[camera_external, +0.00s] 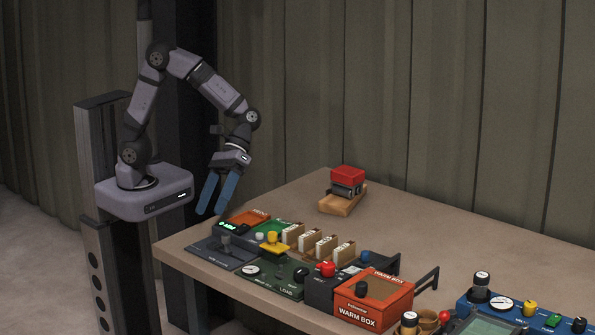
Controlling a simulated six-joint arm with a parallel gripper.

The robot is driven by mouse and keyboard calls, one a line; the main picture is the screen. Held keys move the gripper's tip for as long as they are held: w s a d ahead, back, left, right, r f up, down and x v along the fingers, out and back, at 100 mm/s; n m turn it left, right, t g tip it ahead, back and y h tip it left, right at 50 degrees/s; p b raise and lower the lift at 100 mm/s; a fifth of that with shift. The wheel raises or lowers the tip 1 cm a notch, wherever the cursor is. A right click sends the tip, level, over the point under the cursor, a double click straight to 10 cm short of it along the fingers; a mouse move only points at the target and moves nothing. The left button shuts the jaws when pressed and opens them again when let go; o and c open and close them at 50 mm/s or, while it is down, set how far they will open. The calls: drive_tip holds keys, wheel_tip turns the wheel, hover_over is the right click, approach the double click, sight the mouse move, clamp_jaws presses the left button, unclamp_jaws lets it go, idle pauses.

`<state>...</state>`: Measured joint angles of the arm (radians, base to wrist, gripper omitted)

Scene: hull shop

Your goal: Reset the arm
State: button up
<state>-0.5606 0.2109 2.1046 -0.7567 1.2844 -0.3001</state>
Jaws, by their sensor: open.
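My gripper (217,193) hangs from the arm at the left of the external view. Its two blue fingers point down and are apart, with nothing between them. It is above and beside the table's left corner, close to the devices there. My arm is bent, rising from its base and curving over and down to the right.
The table (428,232) holds a row of control panels, with a green panel (268,278) and an orange warm box (372,299) along the front. A red-topped device (347,180) on a wooden block stands behind. A blue panel (520,315) is at right. The middle back is clear.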

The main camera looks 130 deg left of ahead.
drive_tip(key=s+d+m+g+p, duration=0.1)
drive_tip(key=s, duration=0.1)
drive_tip(key=s+d+m+g+y+p, duration=0.1)
drive_tip(key=s+m, duration=0.1)
drive_tip(key=s+d+m+g+y, duration=0.1)
drive_tip(key=shift+s+d+r+m+p, duration=0.35)
drive_tip(key=shift+s+r+m+p, duration=0.05)
drive_tip(key=s+a+m+y+p, duration=0.1)
drive_tip(key=m+y, duration=0.1)
drive_tip(key=m, duration=0.1)
drive_tip(key=s+a+m+t+y+p, duration=0.1)
drive_tip(key=s+m+y+p, duration=0.1)
drive_tip(key=m, duration=0.1)
drive_tip(key=s+a+m+y+p, duration=0.1)
drive_tip(key=m+y+p, duration=0.1)
drive_tip(key=m, duration=0.1)
drive_tip(key=shift+s+f+m+y, duration=0.2)
drive_tip(key=shift+f+m+y, duration=0.1)
drive_tip(key=shift+y, duration=0.1)
